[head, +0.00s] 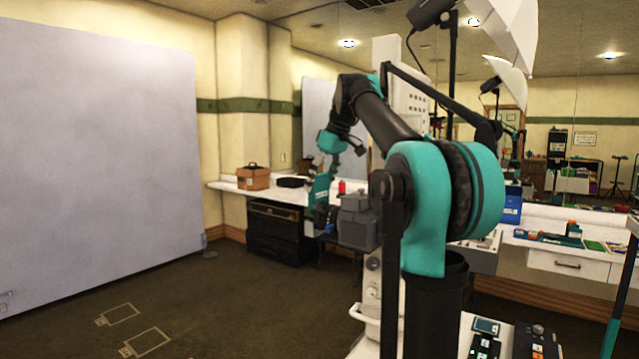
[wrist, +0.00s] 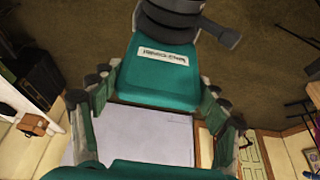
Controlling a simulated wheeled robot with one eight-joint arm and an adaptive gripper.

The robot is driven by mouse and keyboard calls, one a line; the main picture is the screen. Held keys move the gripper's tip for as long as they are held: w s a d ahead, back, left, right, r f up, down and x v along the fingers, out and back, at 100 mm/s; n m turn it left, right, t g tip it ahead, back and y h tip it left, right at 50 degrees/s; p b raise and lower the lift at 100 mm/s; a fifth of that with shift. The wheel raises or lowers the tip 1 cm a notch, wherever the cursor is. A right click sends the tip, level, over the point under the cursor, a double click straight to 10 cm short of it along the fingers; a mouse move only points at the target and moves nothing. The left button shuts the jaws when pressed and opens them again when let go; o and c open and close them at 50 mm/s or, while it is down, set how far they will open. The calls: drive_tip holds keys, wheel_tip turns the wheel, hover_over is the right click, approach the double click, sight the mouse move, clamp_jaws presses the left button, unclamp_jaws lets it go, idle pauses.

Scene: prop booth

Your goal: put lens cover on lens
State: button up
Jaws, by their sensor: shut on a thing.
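My gripper (wrist: 155,148) hangs at the end of my arm, its fingers spread to either side in the wrist view. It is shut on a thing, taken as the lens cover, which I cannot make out. A teal edge along the bottom of the wrist view hides what lies beyond the fingertips. In the head view my gripper (head: 324,217) is small and beside the left side of a dark grey boxy thing (head: 358,221). I cannot tell whether that is the camera with the lens, or whether they touch. No lens shows clearly.
A brown case (head: 253,177) stands on a white counter (head: 225,186) at the back left, with a black cabinet (head: 277,232) below. A large grey panel (head: 95,160) fills the left. A studio light (head: 430,12) hangs above.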

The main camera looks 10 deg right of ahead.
sight(322, 193)
drive_tip(key=shift+f, duration=0.6)
idle(1.0)
drive_tip(key=shift+f, duration=0.8)
drive_tip(key=shift+f, duration=0.3)
drive_tip(key=shift+f, duration=0.55)
drive_tip(key=shift+f, duration=0.15)
drive_tip(key=o, duration=1.2)
drive_tip(key=shift+o, duration=0.2)
